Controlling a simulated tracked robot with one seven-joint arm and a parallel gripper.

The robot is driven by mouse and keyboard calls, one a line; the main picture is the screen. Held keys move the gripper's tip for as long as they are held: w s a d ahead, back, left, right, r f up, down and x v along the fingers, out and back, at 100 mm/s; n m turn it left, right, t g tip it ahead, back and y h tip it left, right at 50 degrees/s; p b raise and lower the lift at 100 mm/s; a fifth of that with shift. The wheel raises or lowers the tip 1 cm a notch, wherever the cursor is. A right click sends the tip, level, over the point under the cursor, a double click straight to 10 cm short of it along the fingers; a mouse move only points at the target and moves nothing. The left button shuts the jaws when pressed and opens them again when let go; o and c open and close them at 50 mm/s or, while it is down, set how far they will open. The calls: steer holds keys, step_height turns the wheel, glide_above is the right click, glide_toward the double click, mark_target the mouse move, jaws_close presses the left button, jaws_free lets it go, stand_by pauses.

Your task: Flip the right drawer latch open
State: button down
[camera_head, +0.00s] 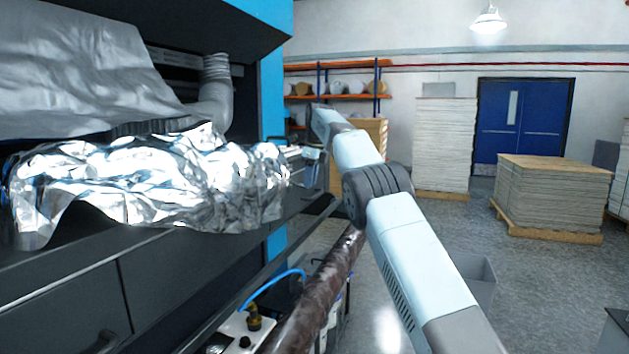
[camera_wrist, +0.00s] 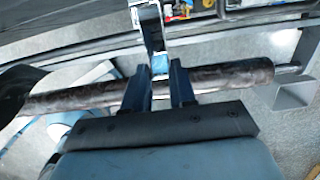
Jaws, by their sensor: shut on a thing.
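My gripper (camera_wrist: 160,72) is seen from behind in the wrist view, with its two dark fingers closed on the near end of a narrow metal lever (camera_wrist: 150,28). The lever, which looks like the right drawer latch, has a small blue part between the fingertips and runs up the picture toward the machine's edge. In the head view my gripper (camera_head: 303,153) is at the right end of the machine, beside crumpled silver foil (camera_head: 150,180). The latch cannot be made out clearly there, and my arm and the foil hide parts of that area.
A dark brown roll (camera_head: 318,300) lies below my arm and crosses under the fingers in the wrist view (camera_wrist: 90,97). A grey drawer front (camera_head: 60,320) is at lower left. A grey bin (camera_head: 478,280) stands right of my arm. Paper stacks (camera_head: 550,190) stand farther back.

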steer(key=shift+s+a, duration=0.15)
steer(key=shift+a, duration=0.2)
stand_by(0.4)
steer(key=c, duration=1)
jaws_free()
steer(key=shift+o, duration=0.4)
steer(key=shift+d, duration=0.15)
